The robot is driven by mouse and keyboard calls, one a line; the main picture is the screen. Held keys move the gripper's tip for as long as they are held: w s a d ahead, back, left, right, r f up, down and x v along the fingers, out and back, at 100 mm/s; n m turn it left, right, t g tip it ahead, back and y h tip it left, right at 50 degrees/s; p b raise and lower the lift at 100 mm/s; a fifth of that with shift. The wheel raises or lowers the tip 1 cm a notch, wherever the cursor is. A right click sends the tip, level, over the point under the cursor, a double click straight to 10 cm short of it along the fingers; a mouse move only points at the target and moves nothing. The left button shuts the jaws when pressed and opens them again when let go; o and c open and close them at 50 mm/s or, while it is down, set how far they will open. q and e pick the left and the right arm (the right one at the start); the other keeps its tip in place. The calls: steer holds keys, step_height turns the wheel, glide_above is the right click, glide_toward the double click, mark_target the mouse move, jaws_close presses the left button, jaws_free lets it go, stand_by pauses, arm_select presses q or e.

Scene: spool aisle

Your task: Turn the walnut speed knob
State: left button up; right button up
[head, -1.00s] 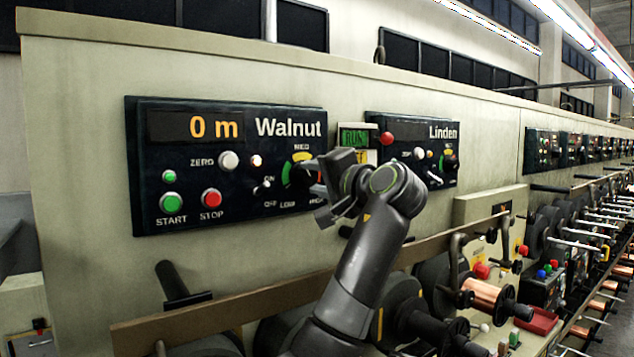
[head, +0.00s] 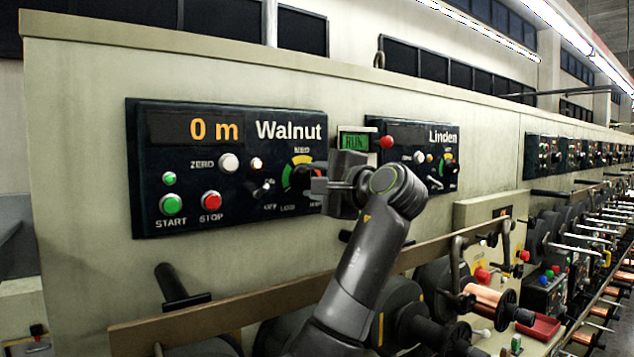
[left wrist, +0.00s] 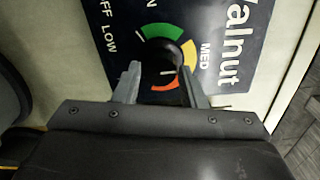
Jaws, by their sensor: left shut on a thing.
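The walnut speed knob (head: 300,178) is black and sits on the dark Walnut panel (head: 240,105), ringed by a green, yellow and red-orange dial marked LOW and MED. My left gripper (head: 315,182) reaches it from the right in the head view and hides part of the dial's right side. In the left wrist view the knob (left wrist: 166,57) lies between the two fingertips of the left gripper (left wrist: 160,65), which is shut on it. I cannot clearly read where its pointer stands. My right gripper is not in view.
An ON/OFF toggle (head: 262,188) is close left of the dial, with START (head: 171,204) and STOP (head: 211,200) buttons farther left. The display reads 0 m. A green RUN sign (head: 354,142) and the Linden panel (head: 405,130) are to the right. A brown rail (head: 200,318) runs below.

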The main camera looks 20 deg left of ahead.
arm_select(q)
steer(key=shift+r, duration=0.1)
steer(key=o, duration=1)
steer(key=b+v, duration=0.7)
steer(key=v, duration=1)
steer(key=shift+s+d, duration=0.15)
steer(key=shift+d, duration=0.1)
steer(key=shift+f, duration=0.25)
